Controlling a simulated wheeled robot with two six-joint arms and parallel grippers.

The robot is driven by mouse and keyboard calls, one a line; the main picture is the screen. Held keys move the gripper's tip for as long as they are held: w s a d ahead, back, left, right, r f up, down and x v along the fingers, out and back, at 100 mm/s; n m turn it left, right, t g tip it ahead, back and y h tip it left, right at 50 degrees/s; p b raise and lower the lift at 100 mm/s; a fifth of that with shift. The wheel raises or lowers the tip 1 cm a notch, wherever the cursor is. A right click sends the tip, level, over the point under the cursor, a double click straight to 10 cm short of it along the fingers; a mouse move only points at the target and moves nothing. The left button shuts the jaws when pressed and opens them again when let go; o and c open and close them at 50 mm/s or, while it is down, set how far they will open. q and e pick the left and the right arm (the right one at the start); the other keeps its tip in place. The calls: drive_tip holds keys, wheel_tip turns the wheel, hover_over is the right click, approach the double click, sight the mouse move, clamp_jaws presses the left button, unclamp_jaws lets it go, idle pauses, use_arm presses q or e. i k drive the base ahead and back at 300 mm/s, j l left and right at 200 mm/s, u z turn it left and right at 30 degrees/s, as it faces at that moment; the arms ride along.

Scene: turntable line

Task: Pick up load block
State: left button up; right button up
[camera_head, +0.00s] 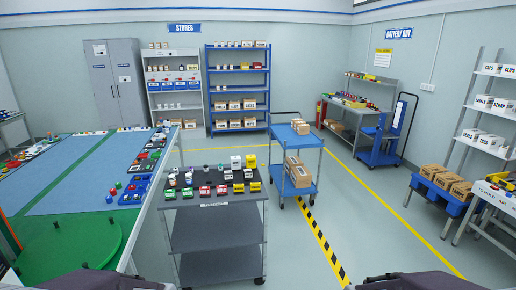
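A grey cart (214,240) with a small front label stands just ahead, left of centre. Its top holds rows of small items. At the back right are a white block (236,161) and a yellow block (250,161). Along the front are red-and-white (205,191), green (187,192), black and yellow (255,186) blocks. No readable mark shows which one is the load block. Only dark parts of my arms show at the bottom edge. Neither gripper's fingers can be made out, and nothing on the cart is touched.
A green turntable (70,245) and long blue-topped table (60,185) with small parts lie left. A blue cart (299,140) with boxes stands behind the grey cart, right. Shelves and a grey cabinet (118,85) line the back wall.

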sight(247, 173)
drive_tip(key=i+l, duration=0.2)
drive_tip(key=i, duration=0.55)
drive_tip(key=i+l, duration=0.15)
drive_tip(key=i, duration=0.6)
drive_tip(key=i+l, duration=0.15)
drive_tip(key=i, duration=0.65)
drive_tip(key=i+l+z, duration=0.1)
drive_tip(key=i, duration=0.65)
drive_tip(key=l, duration=0.1)
